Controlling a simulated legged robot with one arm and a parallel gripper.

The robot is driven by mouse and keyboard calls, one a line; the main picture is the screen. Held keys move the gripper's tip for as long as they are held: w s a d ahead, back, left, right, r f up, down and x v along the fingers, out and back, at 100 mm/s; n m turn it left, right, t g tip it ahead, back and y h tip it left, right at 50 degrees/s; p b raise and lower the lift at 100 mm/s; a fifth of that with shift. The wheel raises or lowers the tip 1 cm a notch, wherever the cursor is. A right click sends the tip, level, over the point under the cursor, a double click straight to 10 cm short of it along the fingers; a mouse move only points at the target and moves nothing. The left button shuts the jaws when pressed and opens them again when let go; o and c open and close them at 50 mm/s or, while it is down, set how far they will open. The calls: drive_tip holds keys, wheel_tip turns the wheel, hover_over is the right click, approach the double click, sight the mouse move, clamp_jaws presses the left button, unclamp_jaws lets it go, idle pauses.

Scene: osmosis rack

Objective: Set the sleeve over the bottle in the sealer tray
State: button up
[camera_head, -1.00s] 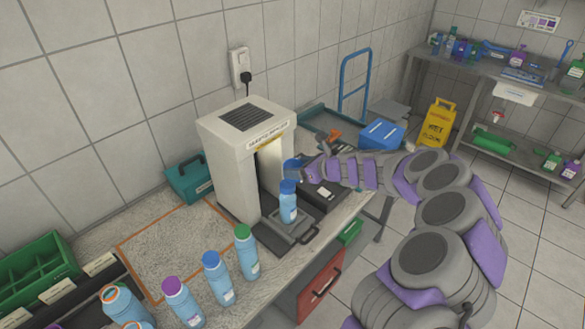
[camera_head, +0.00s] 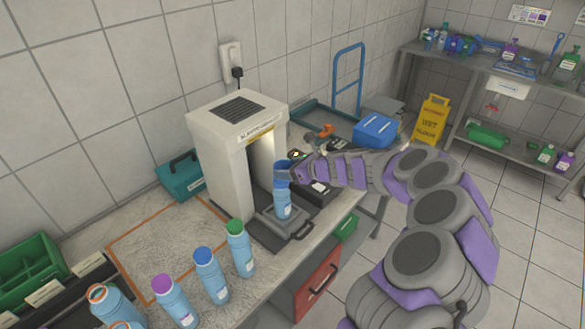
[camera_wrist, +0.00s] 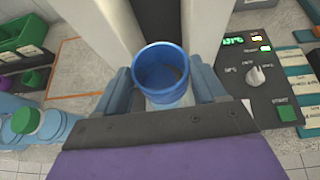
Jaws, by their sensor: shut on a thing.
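My gripper (camera_head: 292,172) is shut on the blue ring-shaped sleeve (camera_head: 282,176). In the wrist view the sleeve (camera_wrist: 162,88) sits upright between the two fingers, its open top facing the camera. The light-blue bottle (camera_head: 283,206) stands upright on the dark sealer tray (camera_head: 302,232), in front of the sealer's opening. In the head view the sleeve overlaps the bottle's top, and the blue cap is hidden. I cannot tell how far down the sleeve sits around the bottle. The white sealer (camera_head: 208,150) stands just behind.
Several capped bottles, such as the green-capped one (camera_head: 240,250), stand at the bench's front edge. A control panel (camera_wrist: 262,75) is right of the sleeve in the wrist view. A teal case (camera_head: 180,178) is left of the sealer. The orange-outlined area (camera_head: 165,245) is clear.

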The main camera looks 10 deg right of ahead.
drive_tip(key=shift+s+a, duration=0.1)
drive_tip(key=shift+a, duration=1.85)
drive_tip(key=shift+d, duration=0.35)
drive_tip(key=o, duration=0.9)
drive_tip(key=shift+d, duration=0.65)
drive_tip(key=shift+o, duration=1)
drive_tip(key=shift+a, duration=0.8)
drive_tip(key=p+v, duration=0.3)
drive_tip(key=v, duration=1.4)
drive_tip(key=shift+d+p, duration=0.25)
drive_tip(key=shift+p, duration=0.05)
drive_tip(key=shift+a, duration=0.15)
